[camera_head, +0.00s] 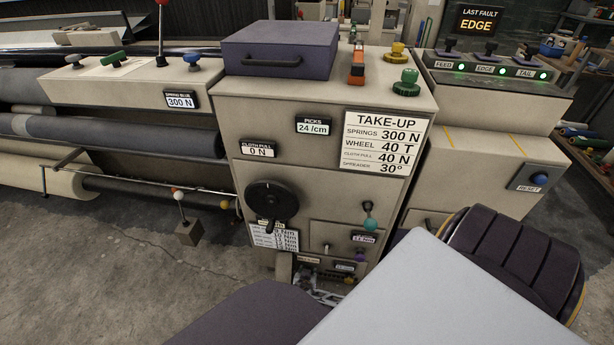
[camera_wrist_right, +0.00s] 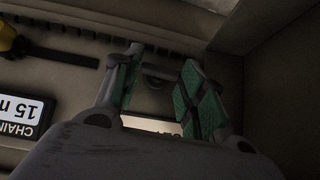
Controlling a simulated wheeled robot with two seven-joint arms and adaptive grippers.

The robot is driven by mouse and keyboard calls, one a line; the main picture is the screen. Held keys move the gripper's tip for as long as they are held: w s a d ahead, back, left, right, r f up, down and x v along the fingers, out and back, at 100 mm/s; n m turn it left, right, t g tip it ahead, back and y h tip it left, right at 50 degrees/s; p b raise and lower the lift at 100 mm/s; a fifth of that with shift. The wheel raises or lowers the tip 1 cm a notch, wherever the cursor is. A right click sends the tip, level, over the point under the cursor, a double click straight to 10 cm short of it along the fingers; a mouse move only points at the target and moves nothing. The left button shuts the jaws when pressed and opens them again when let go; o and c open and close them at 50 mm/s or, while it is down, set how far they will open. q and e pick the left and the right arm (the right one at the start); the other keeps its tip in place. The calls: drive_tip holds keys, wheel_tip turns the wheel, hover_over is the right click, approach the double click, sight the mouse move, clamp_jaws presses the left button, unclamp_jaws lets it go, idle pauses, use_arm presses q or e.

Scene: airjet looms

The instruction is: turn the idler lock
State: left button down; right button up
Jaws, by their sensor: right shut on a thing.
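The right wrist view looks into a dim recess in the loom. A small dark piece (camera_wrist_right: 155,78), which I take to be the idler lock, sits between the green-padded fingers of my right gripper (camera_wrist_right: 158,82). The fingers are closed on it with a gap its width, though the contact is dark and hard to make out. In the head view my right gripper (camera_head: 322,288) shows only partly, low at the foot of the take-up cabinet (camera_head: 235,120). The lock cannot be made out there. My left gripper is not in view.
In the wrist view a yellow part (camera_wrist_right: 8,38) with a black strip and a "CHAIN" label (camera_wrist_right: 24,117) lie left, and a recess wall (camera_wrist_right: 285,90) stands close right. In the head view a black handwheel (camera_head: 272,200) and a teal-knobbed lever (camera_head: 369,218) sit above the gripper.

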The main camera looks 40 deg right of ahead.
drive_tip(key=o, duration=0.6)
drive_tip(key=shift+c, duration=0.2)
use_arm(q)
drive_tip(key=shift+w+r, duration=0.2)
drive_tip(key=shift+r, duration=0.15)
use_arm(e)
drive_tip(key=o, duration=0.4)
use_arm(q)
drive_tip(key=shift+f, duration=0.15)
use_arm(e)
drive_tip(key=shift+o, duration=0.2)
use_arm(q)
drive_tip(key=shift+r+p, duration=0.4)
use_arm(e)
drive_tip(key=shift+s+d+m+t+y, duration=0.1)
drive_tip(key=shift+m+t+y, duration=0.2)
drive_tip(key=shift+t, duration=0.2)
